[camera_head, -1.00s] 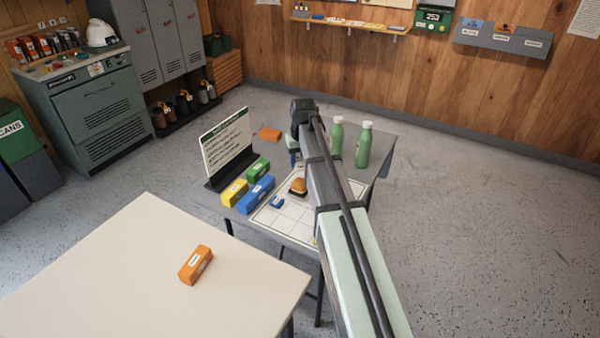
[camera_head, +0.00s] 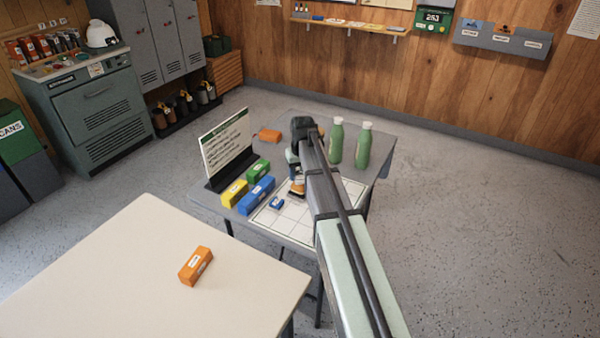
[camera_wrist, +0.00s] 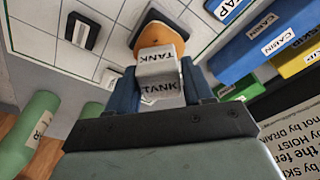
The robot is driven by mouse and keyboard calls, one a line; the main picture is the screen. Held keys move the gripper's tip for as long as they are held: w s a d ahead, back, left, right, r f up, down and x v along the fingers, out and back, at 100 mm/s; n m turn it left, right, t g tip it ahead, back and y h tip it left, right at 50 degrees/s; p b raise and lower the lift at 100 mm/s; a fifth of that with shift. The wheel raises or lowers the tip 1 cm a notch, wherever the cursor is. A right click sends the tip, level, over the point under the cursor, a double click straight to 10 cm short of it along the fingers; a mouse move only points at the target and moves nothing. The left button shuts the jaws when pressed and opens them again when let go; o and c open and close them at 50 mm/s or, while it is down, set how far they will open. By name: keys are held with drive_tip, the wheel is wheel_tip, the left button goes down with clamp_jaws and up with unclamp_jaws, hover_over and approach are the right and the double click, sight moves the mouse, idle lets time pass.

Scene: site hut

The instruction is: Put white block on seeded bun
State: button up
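The white block (camera_wrist: 160,75), with TANK printed on its faces, sits between the two blue fingers of my gripper (camera_wrist: 160,88) in the wrist view. The fingers press on both its sides. The orange-brown bun (camera_wrist: 148,32) shows just beyond the block and is partly covered by it; seeds are too small to make out. In the head view my gripper (camera_head: 297,178) is right above the bun (camera_head: 297,193), which stands on the white gridded sheet (camera_head: 290,225). I cannot tell whether the block touches the bun.
Blue (camera_head: 256,195), yellow (camera_head: 234,193) and green (camera_head: 258,171) labelled blocks and a small blue block (camera_head: 276,203) lie left of the bun. A sign (camera_head: 227,147) stands behind them. Two green bottles (camera_head: 363,146) stand right of my arm. A dark square piece (camera_wrist: 82,32) lies near the bun.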

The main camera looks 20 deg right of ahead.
sight(301, 174)
drive_tip(key=o, duration=0.4)
drive_tip(key=shift+c, duration=0.2)
drive_tip(key=shift+r, duration=0.15)
wheel_tip(301, 174, up, 12)
drive_tip(key=s, duration=0.1)
drive_tip(key=shift+s, duration=0.4)
